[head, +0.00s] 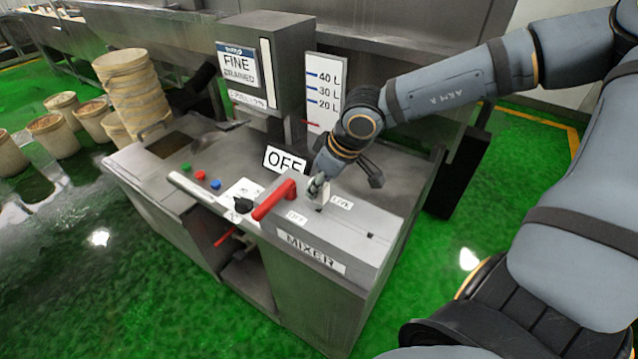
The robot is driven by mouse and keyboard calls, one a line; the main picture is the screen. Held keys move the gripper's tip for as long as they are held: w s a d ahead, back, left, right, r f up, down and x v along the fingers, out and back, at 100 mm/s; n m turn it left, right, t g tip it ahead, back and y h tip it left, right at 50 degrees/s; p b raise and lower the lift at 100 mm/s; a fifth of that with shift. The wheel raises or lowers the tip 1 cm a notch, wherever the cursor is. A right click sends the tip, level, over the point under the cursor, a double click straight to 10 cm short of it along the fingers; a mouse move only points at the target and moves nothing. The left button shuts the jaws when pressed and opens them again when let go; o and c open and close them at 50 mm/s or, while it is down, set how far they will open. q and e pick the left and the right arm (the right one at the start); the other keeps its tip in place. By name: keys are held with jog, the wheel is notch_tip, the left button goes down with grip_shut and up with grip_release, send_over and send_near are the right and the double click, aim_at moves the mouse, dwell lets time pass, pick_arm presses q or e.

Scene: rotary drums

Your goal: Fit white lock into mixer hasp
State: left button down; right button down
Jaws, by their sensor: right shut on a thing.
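The mixer (312,251) is a grey steel cabinet with a "MIXER" label on its front top edge. A red lever (273,200) lies slanted on its top, beside a small "OFF" label. My right gripper (318,192) is over the mixer top, just right of the red lever, pointing down. It is shut on a small whitish thing, likely the white lock (322,197), mostly hidden by the fingers. A small dark slot or fitting (319,210) shows just below it, near the "LOCK" label. I cannot tell whether the lock touches it. My left gripper is out of view.
A larger "OFF" sign (284,159) stands behind the lever. Coloured buttons (201,176) and a black knob (243,204) are on the panel to the left. A "FINE DRAINED" box (270,75) and a litre scale (323,95) rise behind. Stacked buckets (130,90) stand far left.

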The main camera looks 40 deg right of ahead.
aim_at(319, 196)
jog(key=shift+f+b, duration=1.75)
jog(key=shift+f, duration=0.25)
jog(key=c, duration=1.5)
grip_release()
jog(key=o, duration=0.5)
jog(key=shift+r, duration=0.1)
